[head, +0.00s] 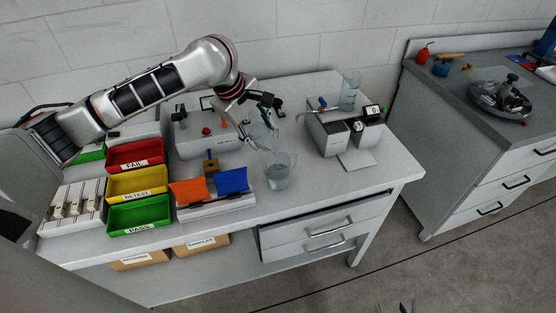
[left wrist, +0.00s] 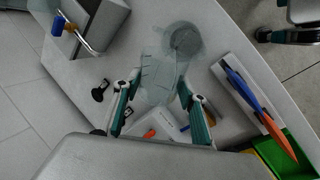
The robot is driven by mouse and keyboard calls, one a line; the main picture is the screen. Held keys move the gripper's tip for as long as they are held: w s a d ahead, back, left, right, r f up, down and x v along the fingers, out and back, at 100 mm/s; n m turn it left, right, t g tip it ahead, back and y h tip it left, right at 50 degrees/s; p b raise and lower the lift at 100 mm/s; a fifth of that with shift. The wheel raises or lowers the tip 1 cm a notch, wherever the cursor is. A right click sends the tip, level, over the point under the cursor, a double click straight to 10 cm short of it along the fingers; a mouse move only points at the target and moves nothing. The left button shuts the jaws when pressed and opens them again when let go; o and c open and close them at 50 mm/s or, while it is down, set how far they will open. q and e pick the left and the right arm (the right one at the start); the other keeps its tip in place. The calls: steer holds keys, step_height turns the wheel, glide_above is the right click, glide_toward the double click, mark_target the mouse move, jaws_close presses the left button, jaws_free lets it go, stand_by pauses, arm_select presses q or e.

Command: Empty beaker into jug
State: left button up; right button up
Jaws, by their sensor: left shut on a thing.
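My left gripper (head: 258,112) is shut on a clear beaker (head: 262,136) and holds it tilted above the bench. The beaker's lower end points down to the right, at the top of a clear jug (head: 279,174). The jug stands upright on the bench and looks greyish inside. In the left wrist view the beaker (left wrist: 158,78) lies between my fingers and its far end overlaps the round jug (left wrist: 184,38). I cannot tell how much is in the beaker. My right gripper (head: 395,308) shows only its fingertips, apart, at the bottom edge over the floor; it looks empty.
Red, yellow and green trays (head: 138,184) and a holder with orange and blue panels (head: 215,205) stand left of the jug. A grey device (head: 205,138) is behind. Another glass vessel (head: 349,92) stands on a unit at the right. Bare bench lies right of the jug.

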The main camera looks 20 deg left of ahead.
arm_select(q)
steer(key=shift+d+r, duration=0.1)
steer(key=shift+r, duration=0.05)
steer(key=shift+s+d+r+t+y, duration=0.25)
steer(key=shift+d+t+y, duration=0.1)
steer(key=shift+y, duration=0.35)
steer(key=shift+d+r+m+t+y, duration=0.2)
steer(key=shift+m+t+y, duration=0.1)
steer(key=shift+y, duration=0.3)
steer(key=shift+w+a+f+g+h, duration=0.2)
steer(key=shift+a+f+g+h, duration=0.4)
steer(key=shift+h, duration=0.4)
steer(key=a+h, duration=0.1)
steer(key=w+a+f+n+g+h, duration=0.1)
steer(key=h, duration=0.1)
steer(key=shift+w+a+f+g, duration=0.1)
steer(key=shift+a+f+g, duration=0.1)
steer(key=shift+g, duration=0.05)
